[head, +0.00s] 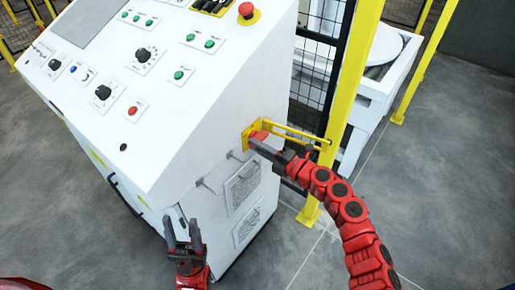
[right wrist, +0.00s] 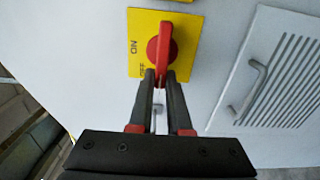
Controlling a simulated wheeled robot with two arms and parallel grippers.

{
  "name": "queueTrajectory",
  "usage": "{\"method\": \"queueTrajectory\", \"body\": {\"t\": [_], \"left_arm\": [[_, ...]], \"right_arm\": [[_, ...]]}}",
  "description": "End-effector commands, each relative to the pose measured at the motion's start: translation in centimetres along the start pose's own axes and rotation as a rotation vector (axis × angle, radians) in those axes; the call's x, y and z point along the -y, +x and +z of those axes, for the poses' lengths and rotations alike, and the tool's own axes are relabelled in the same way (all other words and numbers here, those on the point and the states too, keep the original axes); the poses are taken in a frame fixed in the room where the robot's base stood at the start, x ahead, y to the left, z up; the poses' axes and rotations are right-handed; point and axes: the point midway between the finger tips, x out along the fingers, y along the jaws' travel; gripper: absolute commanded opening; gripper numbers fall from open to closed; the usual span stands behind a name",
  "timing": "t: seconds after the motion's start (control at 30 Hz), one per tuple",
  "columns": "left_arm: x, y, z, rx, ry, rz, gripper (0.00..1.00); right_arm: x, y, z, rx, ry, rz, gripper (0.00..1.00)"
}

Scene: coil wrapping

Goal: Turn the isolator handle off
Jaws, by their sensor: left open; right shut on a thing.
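The isolator's red handle (right wrist: 164,45) sits on a yellow plate (right wrist: 186,33) with dark lettering in the right wrist view. The handle stands roughly upright in that picture. My right gripper (right wrist: 161,79) is shut on the handle's lower end, with one finger on each side. In the head view, the yellow plate (head: 247,138) is on the right side of the white console (head: 192,148), and my right gripper (head: 262,141) covers part of the handle. My left gripper (head: 183,231) is open and empty in front of the console's lower part.
The console's sloped top carries several green buttons, dark knobs and a red mushroom button (head: 246,9). Vented panels (head: 242,186) with a small handle lie below the isolator. A yellow post (head: 345,85) and black mesh fence stand close behind my right arm.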

Motion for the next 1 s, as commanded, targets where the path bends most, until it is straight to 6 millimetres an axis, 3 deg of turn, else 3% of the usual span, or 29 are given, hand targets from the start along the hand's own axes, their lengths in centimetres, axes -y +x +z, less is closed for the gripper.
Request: {"method": "queueTrajectory", "body": {"t": [0.33,0.37,0.53,0.83,1.0], "left_arm": [[0.0,0.0,0.0,0.000,0.000,0.000,0.50],[0.0,0.0,0.0,0.000,0.000,0.000,0.50],[0.0,0.0,0.0,0.000,0.000,0.000,0.50],[0.0,-0.1,0.0,0.000,0.000,0.000,0.50],[0.0,-0.3,0.1,0.000,0.000,0.000,0.50]], "right_arm": [[0.1,0.0,0.0,0.001,-0.005,-0.002,0.00],[0.1,0.0,0.0,0.001,-0.005,-0.002,0.18],[0.1,0.0,0.0,0.001,-0.004,-0.001,0.46],[0.1,-0.2,0.1,0.001,-0.003,-0.001,0.46],[0.3,-2.1,0.2,0.004,-0.004,-0.003,0.46]]}}
